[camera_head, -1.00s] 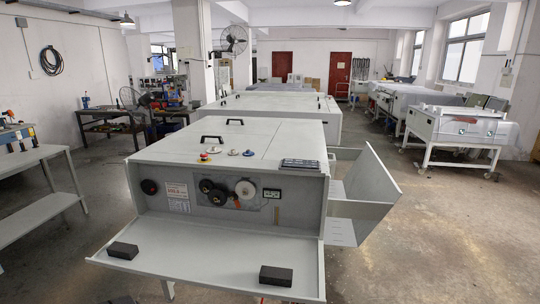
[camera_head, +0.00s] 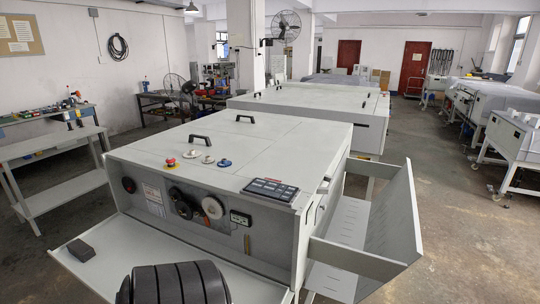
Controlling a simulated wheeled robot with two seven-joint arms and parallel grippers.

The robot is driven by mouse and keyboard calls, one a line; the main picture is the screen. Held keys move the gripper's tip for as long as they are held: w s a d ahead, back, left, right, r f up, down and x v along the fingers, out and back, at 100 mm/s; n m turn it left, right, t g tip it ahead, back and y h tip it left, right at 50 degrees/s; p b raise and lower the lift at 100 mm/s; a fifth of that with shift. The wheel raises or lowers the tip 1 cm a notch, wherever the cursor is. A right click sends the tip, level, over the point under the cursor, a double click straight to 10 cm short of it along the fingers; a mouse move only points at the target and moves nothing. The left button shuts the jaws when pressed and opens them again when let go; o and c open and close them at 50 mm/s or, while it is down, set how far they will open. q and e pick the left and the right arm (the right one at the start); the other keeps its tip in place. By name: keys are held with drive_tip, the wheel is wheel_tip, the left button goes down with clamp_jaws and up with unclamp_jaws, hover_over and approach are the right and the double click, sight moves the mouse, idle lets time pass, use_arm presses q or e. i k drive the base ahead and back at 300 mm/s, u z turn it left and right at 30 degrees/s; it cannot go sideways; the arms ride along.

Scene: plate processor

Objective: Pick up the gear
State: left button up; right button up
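I cannot tell for sure which part is the gear. Small round parts lie on top of the grey machine (camera_head: 280,140): a pale one (camera_head: 190,155), a grey one (camera_head: 208,159) and a blue one (camera_head: 224,163), just right of a red button (camera_head: 170,163). On its front panel are black round wheels (camera_head: 182,204) and a pale disc (camera_head: 213,207). Neither of my grippers is in view. A dark ribbed form (camera_head: 175,285) fills the bottom left and hides part of the front shelf; I cannot tell what it is.
The lowered front shelf (camera_head: 125,235) holds a black block (camera_head: 80,250). An open side tray (camera_head: 390,235) juts out from the machine's right. A grey workbench (camera_head: 60,150) stands at left. Floor is clear at far right and between the bench and the machine.

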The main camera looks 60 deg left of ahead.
sight(224, 163)
drive_tip(key=i, duration=1.75)
drive_tip(key=u, duration=3.9)
drive_tip(key=i, duration=0.5)
drive_tip(key=u, duration=0.05)
